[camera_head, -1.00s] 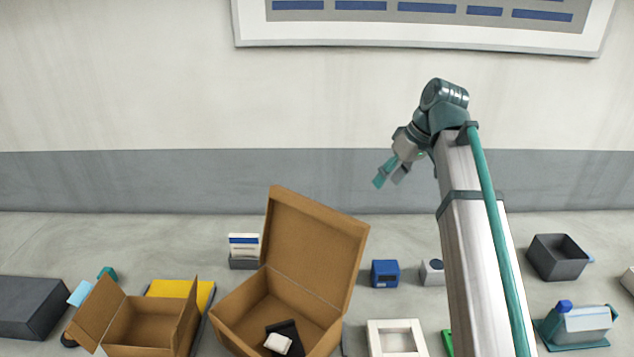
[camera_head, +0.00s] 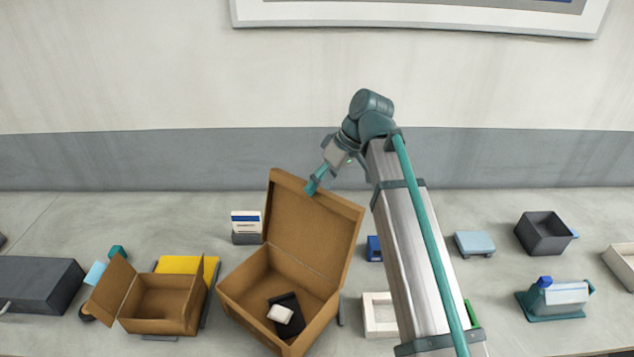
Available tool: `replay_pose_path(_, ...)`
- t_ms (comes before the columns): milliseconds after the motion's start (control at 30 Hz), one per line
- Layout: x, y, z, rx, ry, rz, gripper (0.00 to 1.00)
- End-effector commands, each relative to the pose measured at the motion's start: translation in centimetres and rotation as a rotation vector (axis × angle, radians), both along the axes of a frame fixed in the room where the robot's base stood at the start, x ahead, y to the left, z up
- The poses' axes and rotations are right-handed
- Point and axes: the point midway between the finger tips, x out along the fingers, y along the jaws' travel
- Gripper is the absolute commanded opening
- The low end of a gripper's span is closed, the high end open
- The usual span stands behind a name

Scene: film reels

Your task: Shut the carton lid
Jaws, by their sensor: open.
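The large brown carton (camera_head: 243,297) stands open on the bench, left of the middle. Its lid (camera_head: 310,227) stands up at the back, leaning slightly away. A black item (camera_head: 292,325) and a white item (camera_head: 280,314) lie inside the carton. My gripper (camera_head: 312,187) is open and empty, in front of or above the lid's top edge in the picture. I cannot tell whether it touches the lid. A smaller brown carton (camera_head: 160,318) with open flaps stands to the left.
A white card in a grey holder (camera_head: 246,228) stands behind the carton. A dark grey box (camera_head: 37,286) is at far left. A blue box (camera_head: 374,248) and white tray (camera_head: 380,316) are to the right. A grey bin (camera_head: 543,233) stands further right.

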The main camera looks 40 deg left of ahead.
Motion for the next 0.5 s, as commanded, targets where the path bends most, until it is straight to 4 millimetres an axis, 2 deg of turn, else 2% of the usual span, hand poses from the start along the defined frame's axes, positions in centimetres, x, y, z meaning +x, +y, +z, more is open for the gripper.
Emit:
replay_pose_path(200, -0.4, 0.5, -1.2, 0.000, -0.001, 0.000, 0.55)
replay_pose_path(500, -0.4, 0.6, -1.4, 0.000, -0.001, -0.001, 0.53)
